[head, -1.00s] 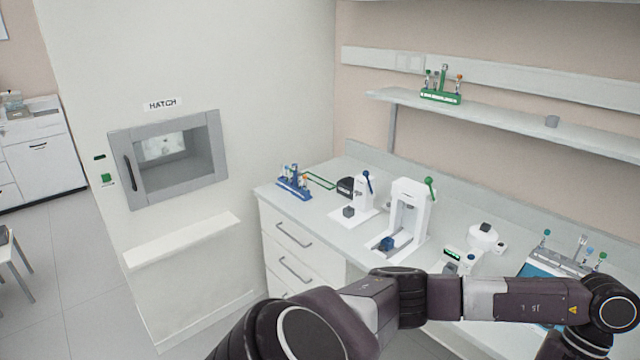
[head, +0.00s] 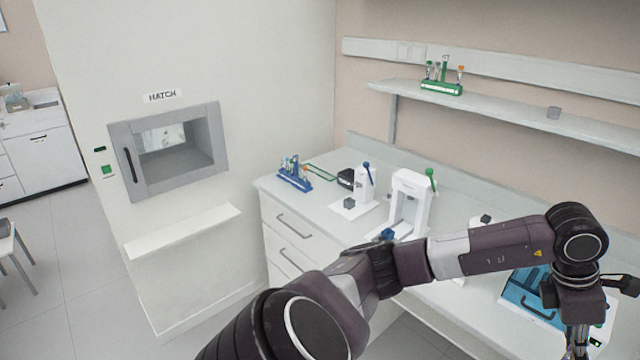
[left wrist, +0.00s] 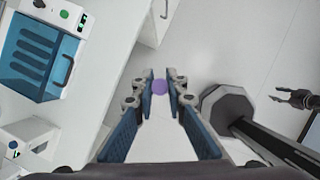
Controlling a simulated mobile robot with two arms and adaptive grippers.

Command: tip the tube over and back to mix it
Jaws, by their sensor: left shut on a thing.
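In the head view this gripper (head: 578,345) hangs below the wrist at the lower right, over the front of the bench, partly cut off by the frame; the tube does not show there. My right gripper (left wrist: 285,97) appears small and dark at the right of the left wrist view, apart from the tube; its jaw state is unclear.
A blue-lidded instrument (head: 530,292) stands on the bench close to my left wrist; it also shows in the left wrist view (left wrist: 38,52). White devices (head: 410,200), a blue tube rack (head: 294,180) and a green rack on the shelf (head: 442,88) stand farther back. Open floor (left wrist: 235,40) lies beside the bench.

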